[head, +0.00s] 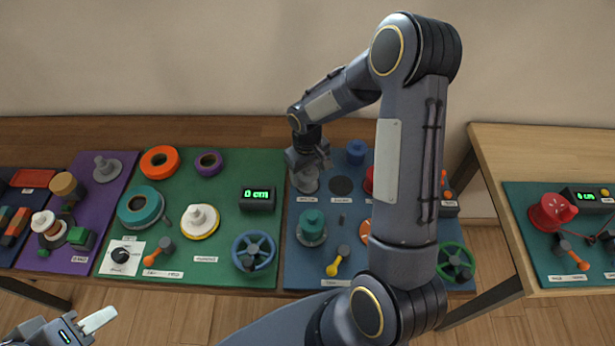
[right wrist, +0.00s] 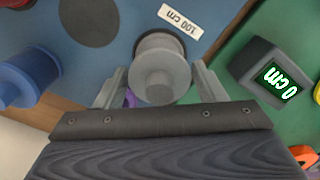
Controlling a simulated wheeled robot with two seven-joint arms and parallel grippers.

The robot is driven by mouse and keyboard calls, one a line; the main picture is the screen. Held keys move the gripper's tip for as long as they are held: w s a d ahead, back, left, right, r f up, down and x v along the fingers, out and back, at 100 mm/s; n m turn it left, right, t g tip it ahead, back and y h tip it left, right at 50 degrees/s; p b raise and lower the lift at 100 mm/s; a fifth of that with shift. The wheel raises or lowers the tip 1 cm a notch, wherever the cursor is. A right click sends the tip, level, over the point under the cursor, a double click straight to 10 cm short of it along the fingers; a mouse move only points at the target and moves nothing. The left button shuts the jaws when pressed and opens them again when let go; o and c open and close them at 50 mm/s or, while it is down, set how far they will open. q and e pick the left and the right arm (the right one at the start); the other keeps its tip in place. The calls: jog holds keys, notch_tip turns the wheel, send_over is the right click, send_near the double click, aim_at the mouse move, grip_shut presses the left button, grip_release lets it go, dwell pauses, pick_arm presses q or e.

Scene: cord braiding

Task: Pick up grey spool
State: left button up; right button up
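The grey spool (right wrist: 160,72) stands on the blue mat beside a "100 cm" label in the right wrist view. In the head view the grey spool (head: 306,182) is partly covered by my right gripper (head: 311,160). In the right wrist view the fingers of my right gripper (right wrist: 160,88) are spread, one on each side of the spool, with visible gaps. My left gripper (head: 92,322) is at the bottom left of the head view, away from the mats. One pale finger of it shows, so its opening is unclear.
A blue spool (head: 356,151) and a dark round disc (head: 341,186) are to the right of the grey spool. A display (head: 257,199) reading 0 cm stands to its left on the green mat. A teal spool (head: 312,226) stands in front. My right arm hides part of the blue mat.

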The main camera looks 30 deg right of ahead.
jog(key=c, duration=0.6)
